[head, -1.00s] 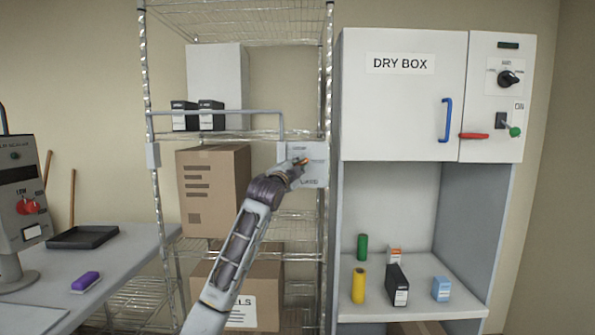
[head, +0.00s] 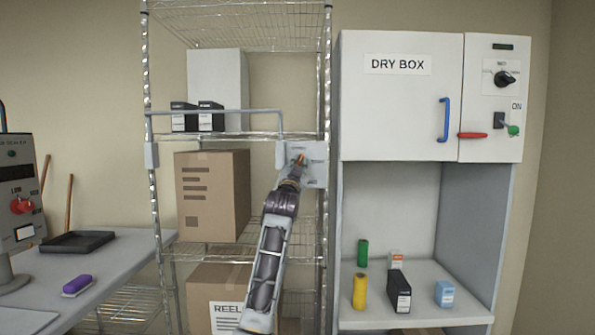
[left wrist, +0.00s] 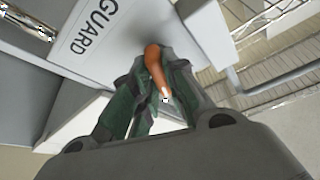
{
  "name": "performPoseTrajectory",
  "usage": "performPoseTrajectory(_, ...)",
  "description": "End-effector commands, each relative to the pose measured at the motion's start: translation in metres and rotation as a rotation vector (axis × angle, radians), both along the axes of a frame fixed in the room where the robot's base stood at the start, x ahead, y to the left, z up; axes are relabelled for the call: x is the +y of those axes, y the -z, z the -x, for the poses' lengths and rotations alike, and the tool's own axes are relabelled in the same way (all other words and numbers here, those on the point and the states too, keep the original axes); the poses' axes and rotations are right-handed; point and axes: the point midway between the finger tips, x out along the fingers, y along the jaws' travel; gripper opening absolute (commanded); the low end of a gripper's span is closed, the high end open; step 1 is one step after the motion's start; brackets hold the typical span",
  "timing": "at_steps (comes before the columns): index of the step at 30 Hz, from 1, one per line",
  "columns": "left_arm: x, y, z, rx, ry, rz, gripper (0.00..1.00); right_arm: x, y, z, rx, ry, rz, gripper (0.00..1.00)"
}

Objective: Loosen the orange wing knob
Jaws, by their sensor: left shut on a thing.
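The orange wing knob (head: 301,159) is on a small pale plate (head: 316,166) at the right front post of the wire shelf. Its wing looks close to upright in the head view. My left gripper (head: 297,169) is shut on the knob, reaching up to it from below. In the left wrist view the orange wing (left wrist: 155,66) sits between the dark green-grey fingers, which hide part of it. The plate (left wrist: 135,28) there bears the word GUARD. My right gripper is not in view.
A grey guard bar (head: 220,112) runs across the shelf front to the plate. Cardboard boxes (head: 213,195) stand on the shelf. The dry box (head: 400,110) is close on the right, and a table (head: 120,262) stands at left.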

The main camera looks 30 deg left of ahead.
Motion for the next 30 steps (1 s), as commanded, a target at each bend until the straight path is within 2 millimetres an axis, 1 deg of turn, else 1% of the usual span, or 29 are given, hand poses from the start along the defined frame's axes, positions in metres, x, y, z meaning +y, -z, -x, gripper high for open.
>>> performPoseTrajectory(1,-0.002,0.006,-0.002,-0.007,0.004,0.029,0.00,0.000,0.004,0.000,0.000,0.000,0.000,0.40)
performPoseTrajectory(18,-0.004,0.006,-0.004,-0.164,0.003,0.286,0.00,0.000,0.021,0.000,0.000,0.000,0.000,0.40)
performPoseTrajectory(30,-0.004,0.006,-0.004,-0.218,0.001,0.375,0.00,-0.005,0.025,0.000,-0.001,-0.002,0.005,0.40)
